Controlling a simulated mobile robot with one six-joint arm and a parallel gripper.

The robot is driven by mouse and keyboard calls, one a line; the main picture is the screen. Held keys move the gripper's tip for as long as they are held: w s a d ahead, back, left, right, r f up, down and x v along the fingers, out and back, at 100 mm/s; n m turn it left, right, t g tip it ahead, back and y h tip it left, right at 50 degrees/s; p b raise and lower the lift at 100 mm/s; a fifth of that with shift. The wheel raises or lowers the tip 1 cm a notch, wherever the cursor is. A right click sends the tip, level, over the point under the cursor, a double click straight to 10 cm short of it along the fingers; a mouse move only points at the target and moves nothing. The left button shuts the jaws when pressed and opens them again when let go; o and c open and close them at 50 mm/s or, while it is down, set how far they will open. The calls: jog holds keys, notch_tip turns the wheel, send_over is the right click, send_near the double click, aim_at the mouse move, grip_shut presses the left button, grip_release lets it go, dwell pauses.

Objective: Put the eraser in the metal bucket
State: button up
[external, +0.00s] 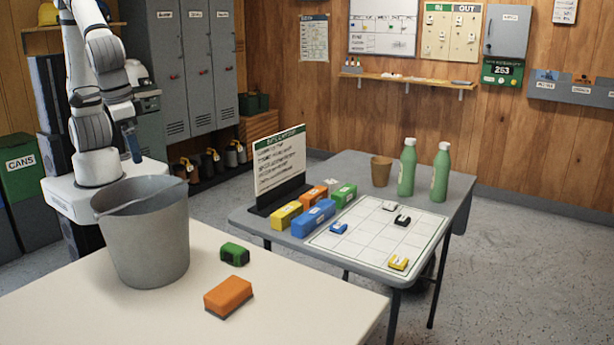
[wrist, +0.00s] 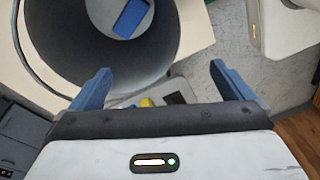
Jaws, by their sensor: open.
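The grey metal bucket (external: 148,240) stands upright on the pale table at the left. In the wrist view I look into its open mouth (wrist: 75,62). A blue block (wrist: 131,17) lies inside the bucket; it looks like an eraser, but I cannot tell for certain. The bucket's wall hides it in the external view. A small green block with a dark side (external: 234,254), also eraser-like, lies on the table right of the bucket. My gripper (external: 132,143) is above and behind the bucket. In the wrist view its blue fingers (wrist: 160,69) are apart with nothing between them.
An orange block (external: 228,297) lies near the pale table's front edge (external: 340,320). The grey table (external: 455,195) beyond holds a sign (external: 278,160), several coloured boxes, a gridded mat (external: 370,245), a brown cup (external: 381,171) and two green bottles (external: 407,168). The pale table's right part is clear.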

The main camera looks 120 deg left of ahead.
jog(key=s+a+r+m+t+h, duration=0.1)
jog(key=s+a+m+t, duration=0.2)
jog(key=s+m, duration=0.6)
jog(key=shift+s+a+r+m+h, duration=0.25)
jog(key=shift+s+a+m+h, duration=0.15)
jog(key=shift+a+m, duration=1.4)
